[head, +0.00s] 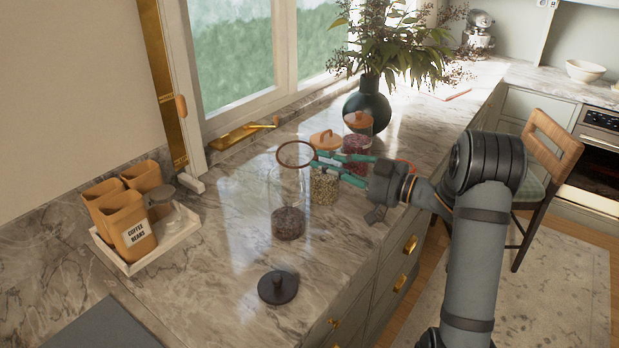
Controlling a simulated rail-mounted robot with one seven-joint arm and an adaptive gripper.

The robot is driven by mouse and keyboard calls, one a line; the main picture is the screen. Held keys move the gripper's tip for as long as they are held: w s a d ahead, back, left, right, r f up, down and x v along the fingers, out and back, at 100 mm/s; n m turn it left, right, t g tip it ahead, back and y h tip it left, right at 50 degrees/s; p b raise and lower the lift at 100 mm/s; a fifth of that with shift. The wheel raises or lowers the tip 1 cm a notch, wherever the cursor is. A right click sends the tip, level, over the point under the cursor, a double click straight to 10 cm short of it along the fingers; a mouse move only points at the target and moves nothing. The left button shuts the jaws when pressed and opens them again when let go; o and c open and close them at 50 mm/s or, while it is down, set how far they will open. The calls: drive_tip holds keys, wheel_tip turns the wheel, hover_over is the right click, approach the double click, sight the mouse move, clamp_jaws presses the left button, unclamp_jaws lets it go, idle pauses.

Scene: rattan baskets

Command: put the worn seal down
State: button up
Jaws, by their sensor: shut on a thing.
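The worn seal (278,157) is a thin brown ring. My gripper (314,154) has teal fingers and is shut on the ring's right side. It holds the ring in the air, roughly level, over or close to the mouth of a clear glass jar (288,222). The jar stands on the marble counter with dark contents at its bottom and no lid on it. Whether the ring touches the jar's rim is hard to tell.
Jars with wooden lids (325,139) (358,120) stand close behind the fingers. A dark vase (368,103) stands farther back. A white tray of canisters (150,262) is at left. Counter (225,225) between tray and jar is clear.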

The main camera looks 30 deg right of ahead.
wheel_tip(320, 180, down, 6)
drive_tip(key=w+a+p, duration=0.1)
drive_tip(key=w+a, duration=0.1)
drive_tip(key=shift+a+r, duration=0.15)
drive_tip(key=shift+w, duration=0.1)
drive_tip(key=o, duration=0.7)
drive_tip(key=shift+o, duration=0.2)
idle(0.4)
drive_tip(key=b+v, duration=0.3)
drive_tip(key=v, duration=0.6)
drive_tip(key=shift+s+a, duration=0.15)
drive_tip(key=shift+s, duration=0.65)
drive_tip(key=shift+c, duration=0.9)
